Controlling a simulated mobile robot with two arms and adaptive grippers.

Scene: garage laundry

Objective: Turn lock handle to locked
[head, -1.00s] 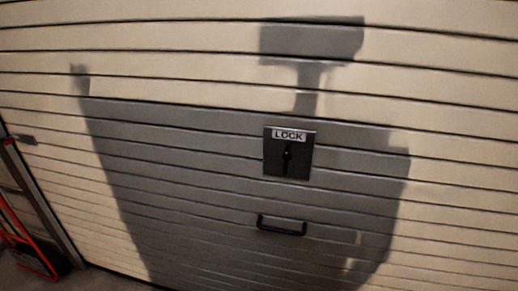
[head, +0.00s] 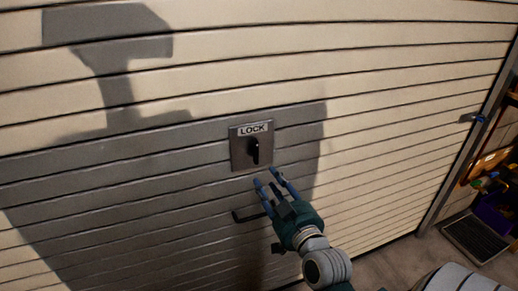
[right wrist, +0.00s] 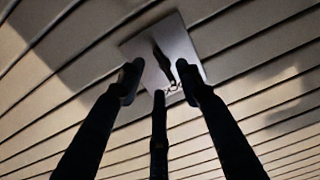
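The lock plate (head: 238,158), a dark square labelled LOCK, is mounted on the cream slatted garage door. Its black lock handle (head: 254,151) points roughly up and down in the head view. My right gripper (head: 268,181) is open and empty, just below and slightly right of the plate, with its fingers pointing up at it. In the right wrist view the plate (right wrist: 186,42) and handle (right wrist: 163,62) lie ahead, between and beyond the spread fingers (right wrist: 160,85). No contact with the handle shows. My left gripper is not in view.
A shelf with items (head: 490,182) and a grey grate (head: 474,237) stand at the right. Door surface around the plate is clear.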

